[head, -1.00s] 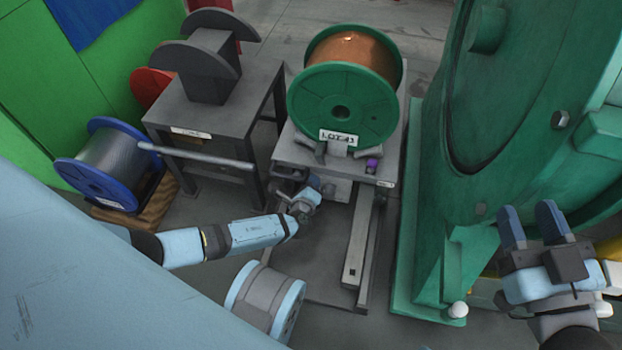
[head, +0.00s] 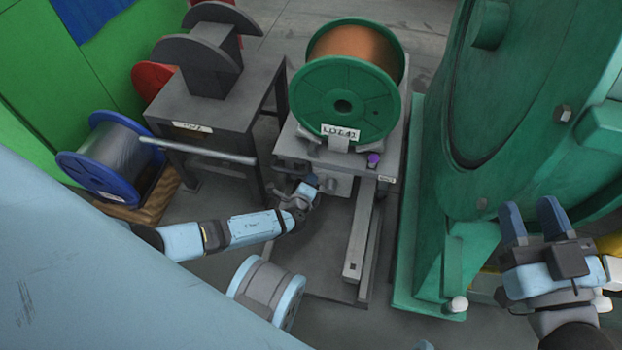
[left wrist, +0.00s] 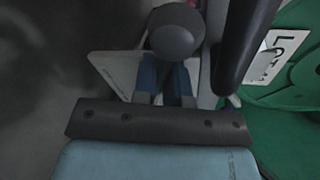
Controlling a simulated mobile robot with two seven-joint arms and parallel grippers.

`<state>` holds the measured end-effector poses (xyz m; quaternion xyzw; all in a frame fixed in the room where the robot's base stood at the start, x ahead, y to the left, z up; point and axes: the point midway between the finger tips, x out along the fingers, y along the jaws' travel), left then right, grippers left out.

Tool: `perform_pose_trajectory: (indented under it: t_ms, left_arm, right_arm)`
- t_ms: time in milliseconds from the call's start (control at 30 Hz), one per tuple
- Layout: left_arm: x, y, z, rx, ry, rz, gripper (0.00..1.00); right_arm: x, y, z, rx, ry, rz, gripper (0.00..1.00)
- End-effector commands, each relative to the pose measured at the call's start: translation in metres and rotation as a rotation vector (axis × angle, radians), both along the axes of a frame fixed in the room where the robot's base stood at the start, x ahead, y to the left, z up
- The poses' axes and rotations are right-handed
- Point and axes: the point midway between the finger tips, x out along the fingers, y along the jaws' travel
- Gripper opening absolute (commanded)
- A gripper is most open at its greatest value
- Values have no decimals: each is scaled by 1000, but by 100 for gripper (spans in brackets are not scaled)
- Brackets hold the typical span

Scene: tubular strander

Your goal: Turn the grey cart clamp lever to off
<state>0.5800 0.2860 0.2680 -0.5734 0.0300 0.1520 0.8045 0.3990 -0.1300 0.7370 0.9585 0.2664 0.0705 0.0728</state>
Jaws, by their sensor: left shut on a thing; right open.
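The cart (head: 362,225) stands in the middle of the head view, with a green-flanged reel of copper wire (head: 345,100) on top. My left gripper (head: 308,184) is at the cart's front, below the reel. In the left wrist view its blue fingers (left wrist: 166,80) are shut, with a dark grey rounded knob (left wrist: 176,32) at their tips. The knob looks like the end of the grey clamp lever. The rest of the lever is hidden, and its setting cannot be read. My right gripper (head: 532,222) is open and empty, in front of the green machine.
A big green machine (head: 440,200) stands to the right of the cart. A grey table (head: 215,115) with a bar stands to the left. A purple knob (head: 374,160) is on the cart.

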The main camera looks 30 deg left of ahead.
Motion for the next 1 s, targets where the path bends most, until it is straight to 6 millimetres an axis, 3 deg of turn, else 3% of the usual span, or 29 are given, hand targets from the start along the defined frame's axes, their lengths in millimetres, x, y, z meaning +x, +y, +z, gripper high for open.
perform_pose_trajectory:
  t_ms: [600, 1000]
  left_arm:
    - [1, 5, -35, -481, -127, 0, 0]
    - [1, 5, -44, -616, -163, 2, 0]
  right_arm:
    - [0, 0, -1, -1, 1, 0, 43]
    - [0, 0, 0, 1, 0, 0, 43]
